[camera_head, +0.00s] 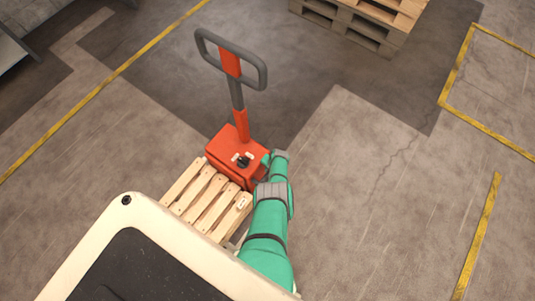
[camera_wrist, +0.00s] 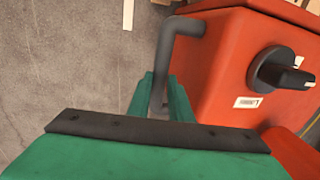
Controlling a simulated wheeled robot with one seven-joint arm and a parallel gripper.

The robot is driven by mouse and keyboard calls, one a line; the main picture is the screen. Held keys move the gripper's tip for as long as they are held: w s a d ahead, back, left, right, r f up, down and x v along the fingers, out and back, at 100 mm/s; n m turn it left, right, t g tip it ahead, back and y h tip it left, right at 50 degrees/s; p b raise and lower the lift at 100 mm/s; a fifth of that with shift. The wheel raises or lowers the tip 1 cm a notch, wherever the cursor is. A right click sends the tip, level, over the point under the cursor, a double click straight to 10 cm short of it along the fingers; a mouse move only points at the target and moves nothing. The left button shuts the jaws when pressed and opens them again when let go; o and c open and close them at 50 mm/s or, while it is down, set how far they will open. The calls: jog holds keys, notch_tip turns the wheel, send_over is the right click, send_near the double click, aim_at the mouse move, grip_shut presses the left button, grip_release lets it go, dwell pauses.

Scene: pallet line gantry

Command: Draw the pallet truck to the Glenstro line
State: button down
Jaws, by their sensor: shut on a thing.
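The pallet truck (camera_head: 228,158) has an orange-red body and a tall tiller with a grey loop handle (camera_head: 230,57). It stands just ahead of my body, tiller upright. A wooden pallet (camera_head: 208,196) sits right behind the body, on its near side. In the wrist view the red housing (camera_wrist: 232,75) fills the right, with a black knob (camera_wrist: 280,72) and a small white label. My gripper (camera_wrist: 160,102) is shut on a grey bent bar (camera_wrist: 172,45) that comes out of the housing's side. In the head view my arm hides this grip. No line name is readable.
A yellow floor line (camera_head: 100,82) runs along the left. At the right are a yellow corner marking (camera_head: 458,75) and a short yellow strip (camera_head: 478,235). A stacked wooden pallet (camera_head: 365,28) stands at the back. The floor between is clear.

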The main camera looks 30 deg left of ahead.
jog(key=shift+w+d, duration=0.1)
jog(key=shift+w, duration=0.1)
dwell(0.4)
jog(key=c, duration=1.6)
grip_release()
jog(key=shift+d, duration=0.15)
jog(key=shift+s, duration=0.1)
jog(key=shift+a, duration=0.2)
jog(key=shift+d+r, duration=0.1)
jog(key=shift+d+r, duration=0.2)
jog(key=shift+r, duration=0.95)
jog(key=shift+d+r, duration=0.25)
jog(key=shift+r, duration=1.1)
jog(key=shift+d+r, duration=0.25)
jog(key=shift+r, duration=1.15)
jog(key=shift+d+r, duration=0.25)
jog(key=shift+r, duration=1.1)
